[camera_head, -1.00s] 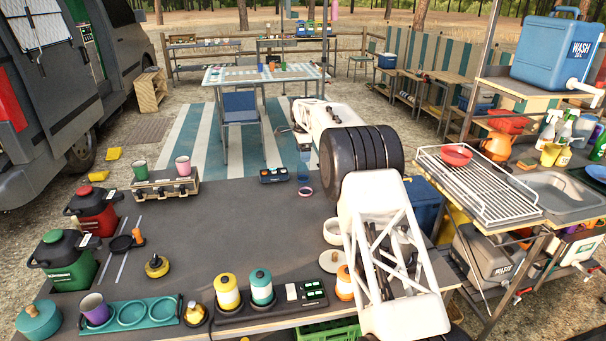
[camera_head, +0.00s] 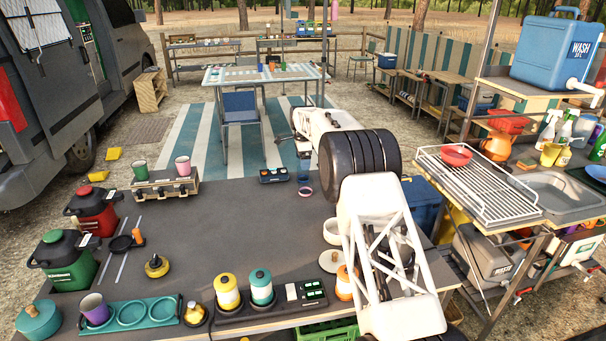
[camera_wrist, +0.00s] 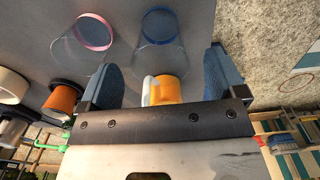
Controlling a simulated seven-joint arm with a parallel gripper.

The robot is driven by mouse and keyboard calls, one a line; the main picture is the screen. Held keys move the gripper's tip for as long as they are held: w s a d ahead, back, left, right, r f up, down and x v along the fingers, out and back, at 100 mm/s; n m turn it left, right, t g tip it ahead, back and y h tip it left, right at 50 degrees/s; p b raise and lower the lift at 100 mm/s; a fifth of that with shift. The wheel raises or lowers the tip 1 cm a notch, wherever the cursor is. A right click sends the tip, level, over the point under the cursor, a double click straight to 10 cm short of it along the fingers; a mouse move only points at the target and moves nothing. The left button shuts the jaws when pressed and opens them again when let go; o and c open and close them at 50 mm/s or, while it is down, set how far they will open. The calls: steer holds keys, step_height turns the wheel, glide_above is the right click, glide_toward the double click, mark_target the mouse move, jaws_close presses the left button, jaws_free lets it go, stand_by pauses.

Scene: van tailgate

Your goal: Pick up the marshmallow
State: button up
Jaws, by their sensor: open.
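I cannot make out a marshmallow for certain in either view. In the wrist view my gripper (camera_wrist: 163,62) is open, with its blue finger pads wide apart. A small orange-yellow thing with a whitish curved part (camera_wrist: 166,90) shows between the pads, close to the palm; I cannot tell whether it touches them. Beyond the fingertips are a clear cup with a blue rim (camera_wrist: 160,38) and a clear cup with a pink rim (camera_wrist: 84,42). In the head view my arm reaches over the dark table (camera_head: 215,225) toward its far edge, and the gripper is small and unclear there.
A small black device (camera_head: 274,175) lies at the table's far edge, left of the clear cups. A stove with two mugs (camera_head: 165,187) stands farther left. White bowls (camera_head: 332,232) sit beside my arm. The table's middle is clear.

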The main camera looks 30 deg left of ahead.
steer(key=shift+f, duration=2.25)
steer(key=c, duration=1)
steer(key=shift+r, duration=0.1)
steer(key=shift+r, duration=4.95)
